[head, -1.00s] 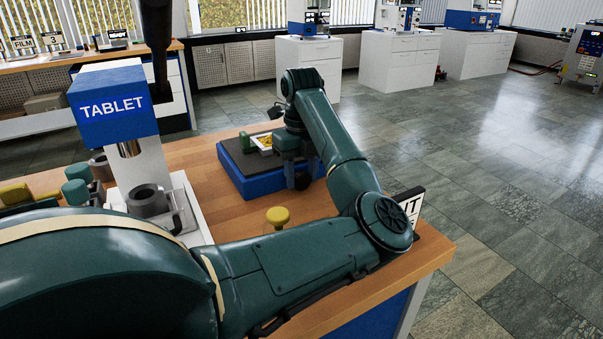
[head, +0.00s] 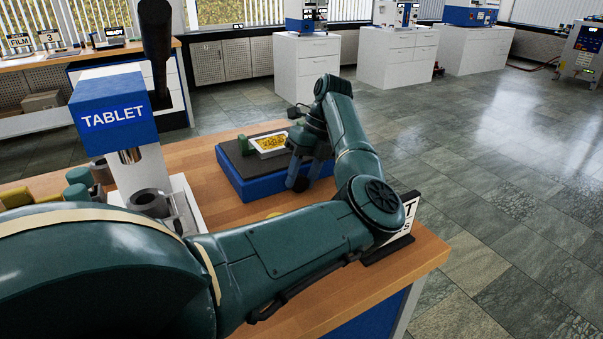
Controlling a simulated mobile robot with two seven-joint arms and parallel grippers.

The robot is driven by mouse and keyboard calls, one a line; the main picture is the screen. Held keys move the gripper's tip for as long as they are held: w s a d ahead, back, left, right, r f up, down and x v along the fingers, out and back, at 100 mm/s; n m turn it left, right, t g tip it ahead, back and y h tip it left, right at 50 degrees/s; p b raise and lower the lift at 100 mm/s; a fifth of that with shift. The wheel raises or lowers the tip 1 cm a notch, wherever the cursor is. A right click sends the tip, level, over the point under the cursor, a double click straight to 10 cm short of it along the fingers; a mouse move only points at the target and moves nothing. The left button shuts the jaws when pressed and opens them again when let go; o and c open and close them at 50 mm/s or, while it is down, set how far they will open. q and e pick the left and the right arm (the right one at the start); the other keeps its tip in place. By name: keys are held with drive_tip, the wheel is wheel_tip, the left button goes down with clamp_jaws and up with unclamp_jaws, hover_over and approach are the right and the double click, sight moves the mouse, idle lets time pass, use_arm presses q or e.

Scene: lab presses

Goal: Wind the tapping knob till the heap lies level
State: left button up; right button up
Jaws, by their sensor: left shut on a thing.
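The blue tapping unit (head: 255,187) with its dark top plate stands on the wooden bench. A white tray (head: 257,155) on it holds the heap, yellow grains (head: 271,143) that cover most of the visible tray floor. I cannot tell whether their surface is level. A green upright piece (head: 243,146) stands at the tray's left. My left gripper (head: 300,175) points down at the right end of the unit, shut on the tapping knob, which the gripper itself hides. My right gripper is out of view.
A white and blue TABLET press (head: 113,112) stands left of the unit, with a grey die cup (head: 150,202) at its foot. A yellow knob (head: 273,215) shows just behind my forearm. A sign (head: 408,212) stands near the bench's right edge.

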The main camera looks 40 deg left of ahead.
use_arm(q)
drive_tip(key=o, duration=1)
drive_tip(key=p+v, duration=0.2)
drive_tip(key=v, duration=1.1)
drive_tip(key=shift+w+r, duration=0.1)
drive_tip(key=shift+c, duration=0.4)
